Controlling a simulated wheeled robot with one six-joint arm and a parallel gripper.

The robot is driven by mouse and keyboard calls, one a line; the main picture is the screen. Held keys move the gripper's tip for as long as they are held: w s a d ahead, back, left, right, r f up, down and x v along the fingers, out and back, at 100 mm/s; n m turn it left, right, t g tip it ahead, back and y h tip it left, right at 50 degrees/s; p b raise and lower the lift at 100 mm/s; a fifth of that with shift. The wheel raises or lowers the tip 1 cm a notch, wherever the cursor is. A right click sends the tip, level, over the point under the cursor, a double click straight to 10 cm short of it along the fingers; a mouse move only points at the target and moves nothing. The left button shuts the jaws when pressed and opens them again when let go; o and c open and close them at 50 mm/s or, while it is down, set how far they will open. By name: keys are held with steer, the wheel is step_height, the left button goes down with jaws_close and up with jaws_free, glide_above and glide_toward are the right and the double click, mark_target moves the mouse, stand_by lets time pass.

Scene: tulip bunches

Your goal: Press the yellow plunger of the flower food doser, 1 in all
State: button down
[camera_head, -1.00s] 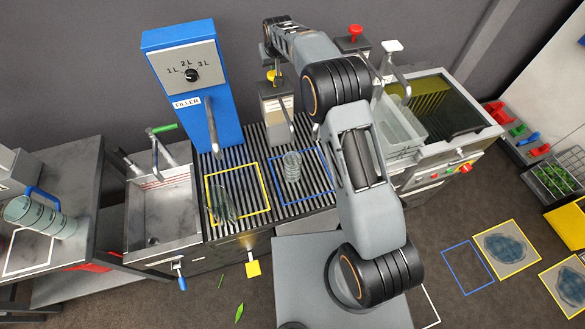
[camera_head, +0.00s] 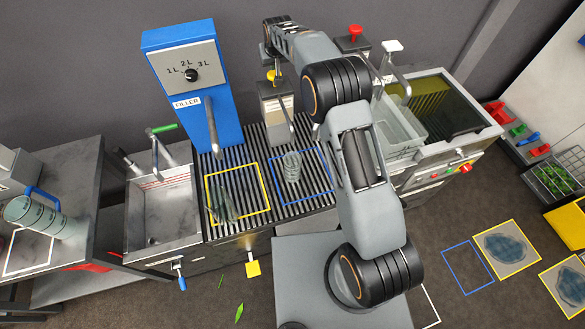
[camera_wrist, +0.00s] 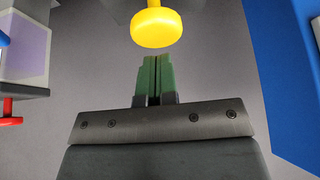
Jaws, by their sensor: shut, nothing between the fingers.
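The flower food doser (camera_head: 276,104) is a grey box with a pale label and a spout, standing at the back of the slatted counter. Its yellow plunger (camera_head: 271,76) shows on top, partly covered by my wrist. In the wrist view the round yellow plunger (camera_wrist: 156,28) is large at the top centre. My gripper (camera_wrist: 155,62) is shut and empty, its green fingertips together just below the plunger in that picture. A gap shows between them in the picture; I cannot tell the depth. In the head view the fingertips are hard to make out.
The blue filler (camera_head: 190,85) stands left of the doser. Dispensers with a red top (camera_head: 355,31) and a white top (camera_head: 393,46) stand right.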

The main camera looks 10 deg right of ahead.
steer(key=shift+f, duration=0.25)
steer(key=shift+f+b, duration=1.55)
steer(key=shift+f, duration=0.55)
step_height(320, 180, up, 8)
steer(key=p, duration=0.5)
steer(key=shift+f, duration=0.15)
steer(key=shift+f, duration=0.1)
